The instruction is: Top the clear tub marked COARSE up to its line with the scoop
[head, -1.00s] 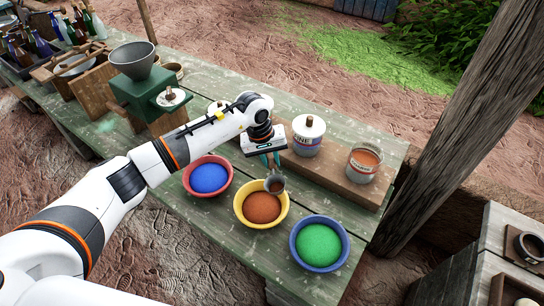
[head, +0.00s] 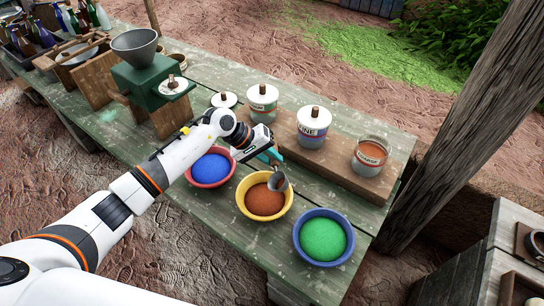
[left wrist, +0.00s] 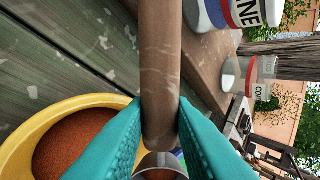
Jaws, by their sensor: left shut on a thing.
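The clear tub marked COARSE (head: 366,168) stands open at the right end of a wooden plank, with red-brown grit inside. It also shows in the left wrist view (left wrist: 238,76). I cannot make out its line. My left gripper (head: 270,158) is shut on the wooden handle (left wrist: 160,70) of the metal scoop (head: 279,183). The scoop is tilted above the right side of the yellow bowl (head: 239,197), which holds red-brown grit (head: 263,201). A little brown shows inside the scoop in the left wrist view; how much it holds is unclear. My right gripper is not in view.
A red bowl of blue grit (head: 210,168) and a blue bowl of green grit (head: 323,240) flank the yellow bowl. Lidded tubs, one marked FINE (head: 312,130), stand on the plank (head: 340,172). A green grinder (head: 150,85) stands left. A post (head: 455,120) rises behind the table's right end.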

